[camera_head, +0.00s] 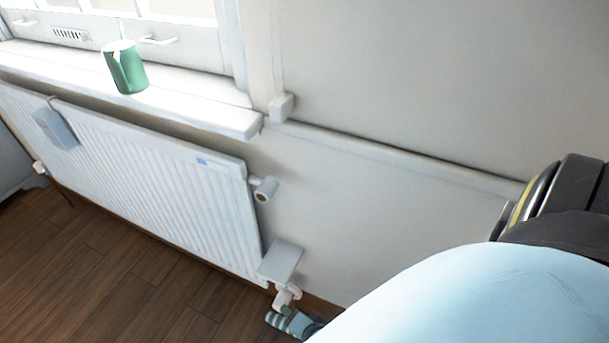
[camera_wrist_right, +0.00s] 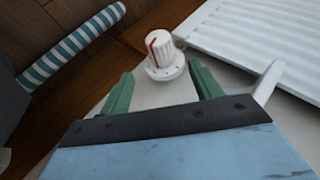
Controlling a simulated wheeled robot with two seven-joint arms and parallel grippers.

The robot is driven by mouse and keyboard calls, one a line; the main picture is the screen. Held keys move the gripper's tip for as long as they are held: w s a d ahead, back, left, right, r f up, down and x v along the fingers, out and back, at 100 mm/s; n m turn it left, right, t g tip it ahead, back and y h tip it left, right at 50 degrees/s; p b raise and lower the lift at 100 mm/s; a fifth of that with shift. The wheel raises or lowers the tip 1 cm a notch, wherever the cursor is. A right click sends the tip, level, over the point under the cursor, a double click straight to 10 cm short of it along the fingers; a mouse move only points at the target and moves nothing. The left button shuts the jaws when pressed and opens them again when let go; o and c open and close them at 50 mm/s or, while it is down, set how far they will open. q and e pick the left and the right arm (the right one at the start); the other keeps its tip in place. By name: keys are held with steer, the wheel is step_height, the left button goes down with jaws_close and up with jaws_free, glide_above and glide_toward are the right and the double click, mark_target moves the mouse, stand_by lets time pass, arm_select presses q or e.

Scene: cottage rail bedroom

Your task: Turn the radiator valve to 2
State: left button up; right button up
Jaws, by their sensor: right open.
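The radiator valve is a white ribbed knob (camera_wrist_right: 158,43) with a red line, on a round white base with small marks, in the right wrist view. My right gripper (camera_wrist_right: 160,82) has green fingers, open, with the knob just beyond and between their tips. The fingers look apart from the knob; I cannot read its setting. In the head view a white fitting (camera_head: 287,296) shows at the lower right corner of the white radiator (camera_head: 150,175). My right arm covers the lower right there, and most of the right gripper is hidden. My left gripper is not in view.
A teal-and-white striped thing (camera_head: 285,322) lies low beside the fitting; it also shows in the wrist view (camera_wrist_right: 70,45). A grey plate (camera_head: 281,261) is just above the fitting. A green mug (camera_head: 126,70) stands on the windowsill (camera_head: 200,108). Wooden floor at left is clear.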

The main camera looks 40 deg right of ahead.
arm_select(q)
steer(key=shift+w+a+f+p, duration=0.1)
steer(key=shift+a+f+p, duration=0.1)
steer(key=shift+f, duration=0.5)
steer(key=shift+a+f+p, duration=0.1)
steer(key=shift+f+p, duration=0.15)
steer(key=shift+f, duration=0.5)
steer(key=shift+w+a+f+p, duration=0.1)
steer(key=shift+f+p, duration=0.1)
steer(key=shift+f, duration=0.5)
